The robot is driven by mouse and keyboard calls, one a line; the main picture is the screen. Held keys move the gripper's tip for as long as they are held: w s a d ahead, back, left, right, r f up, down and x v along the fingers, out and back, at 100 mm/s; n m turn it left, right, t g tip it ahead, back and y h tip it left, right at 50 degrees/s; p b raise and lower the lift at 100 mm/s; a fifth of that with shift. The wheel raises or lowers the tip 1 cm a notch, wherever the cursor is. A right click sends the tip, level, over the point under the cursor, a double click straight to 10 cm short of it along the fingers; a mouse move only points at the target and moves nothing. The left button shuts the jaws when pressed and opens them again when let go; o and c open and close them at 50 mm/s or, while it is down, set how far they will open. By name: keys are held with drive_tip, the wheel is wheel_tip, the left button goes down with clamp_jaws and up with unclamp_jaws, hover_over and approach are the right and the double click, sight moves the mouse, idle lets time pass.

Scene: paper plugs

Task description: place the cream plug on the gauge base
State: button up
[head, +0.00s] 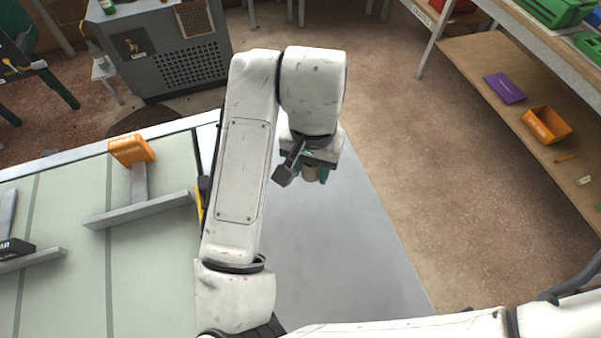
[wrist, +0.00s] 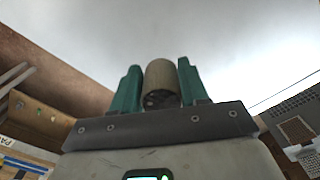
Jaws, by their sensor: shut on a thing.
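The cream plug (wrist: 160,84) is a beige cylinder held between the two teal fingers of my gripper (wrist: 160,92) in the wrist view. Its near end shows dark hollows. In the head view my gripper (head: 317,172) is over the grey metal tabletop, and the plug (head: 310,173) shows only in small part below the wrist. My arm hides part of the table. I cannot pick out the gauge base for certain in either view.
A dark block (head: 16,249) lies at far left. The grey tabletop (head: 345,260) right of my arm is clear. A wooden shelf (head: 490,75) stands at right.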

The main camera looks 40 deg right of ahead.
sight(302, 184)
drive_tip(key=w+f, duration=0.2)
drive_tip(key=f, duration=0.1)
drive_tip(key=shift+w+f, duration=0.2)
drive_tip(key=shift+f, duration=1.3)
drive_tip(key=shift+f, duration=0.1)
drive_tip(key=shift+f, duration=0.15)
drive_tip(key=o, duration=1)
